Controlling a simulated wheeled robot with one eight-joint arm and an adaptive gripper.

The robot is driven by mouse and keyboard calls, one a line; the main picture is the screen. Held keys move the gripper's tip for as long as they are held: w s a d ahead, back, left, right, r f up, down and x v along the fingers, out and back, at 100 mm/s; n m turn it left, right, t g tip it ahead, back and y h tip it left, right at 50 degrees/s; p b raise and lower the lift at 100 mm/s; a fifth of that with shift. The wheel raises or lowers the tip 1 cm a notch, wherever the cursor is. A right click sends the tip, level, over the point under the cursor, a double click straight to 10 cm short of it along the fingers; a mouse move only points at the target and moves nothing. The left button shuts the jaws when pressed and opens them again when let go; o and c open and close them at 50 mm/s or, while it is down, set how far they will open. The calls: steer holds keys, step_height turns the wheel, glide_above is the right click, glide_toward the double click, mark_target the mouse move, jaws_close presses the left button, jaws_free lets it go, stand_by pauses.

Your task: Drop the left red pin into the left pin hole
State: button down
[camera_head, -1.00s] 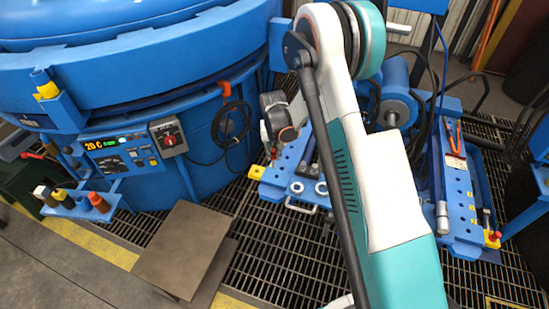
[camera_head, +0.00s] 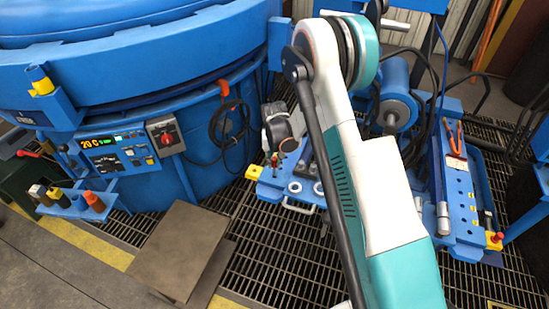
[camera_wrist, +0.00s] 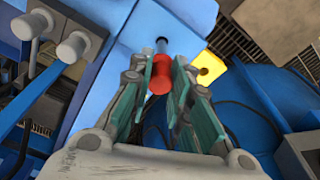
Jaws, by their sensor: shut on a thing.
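In the wrist view, the red pin (camera_wrist: 160,76) is between the fingertips of my gripper (camera_wrist: 164,66), which is shut on its red head. Its grey shank (camera_wrist: 162,46) points away from me over the blue frame. A yellow block (camera_wrist: 210,68) with a dark round hole sits just right of the pin, apart from it in the picture. In the head view, the pin shows small and red (camera_head: 275,158) above the left end of the blue frame, near the yellow block (camera_head: 254,172). I cannot tell how high the shank tip is.
A second red pin (camera_head: 496,237) stands at a yellow block on the right frame arm. A blue motor (camera_head: 395,90) and hanging cables are behind my arm. The blue furnace (camera_head: 130,60) with its control panel (camera_head: 118,152) is at left. Grating floor (camera_head: 270,240) lies in front.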

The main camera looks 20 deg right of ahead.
steer(key=shift+f+b, duration=0.45)
steer(key=shift+f, duration=2.25)
steer(key=c, duration=1.4)
jaws_free()
steer(key=r, duration=0.4)
steer(key=s+r, duration=0.1)
steer(key=r, duration=0.6)
steer(key=shift+s+a+r, duration=0.2)
steer(key=shift+r, duration=0.2)
